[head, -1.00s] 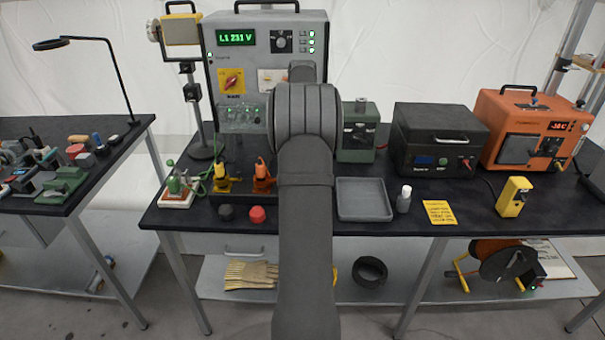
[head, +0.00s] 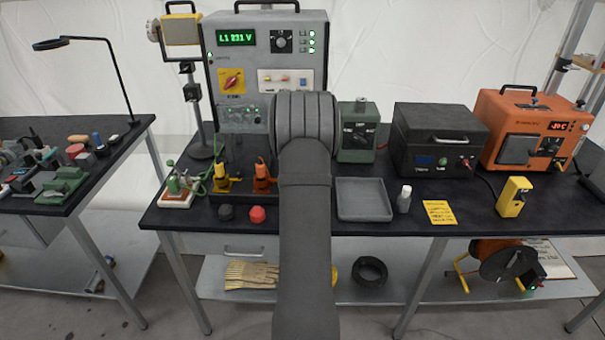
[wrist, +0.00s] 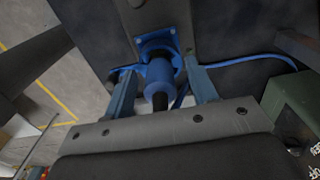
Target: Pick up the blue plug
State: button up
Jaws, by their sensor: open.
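The blue plug (wrist: 158,76) shows in the middle of the wrist view, with a dark cable end toward the camera. It meets a blue square flange (wrist: 157,44) behind it; I cannot tell how deep it sits. My gripper (wrist: 163,80) has one finger on each side of the plug, with the jaws apart. Whether either finger touches the plug is not clear. In the head view my own arm hides the gripper and the blue plug.
A blue cable (wrist: 250,58) runs across the right of the wrist view, close to the right finger. In the head view, yellow (head: 221,180) and orange (head: 262,180) plugs stand left of my arm. A grey tray (head: 362,215) and green box (head: 352,152) stand to its right.

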jog(key=c, duration=1)
jog(key=shift+r, duration=0.1)
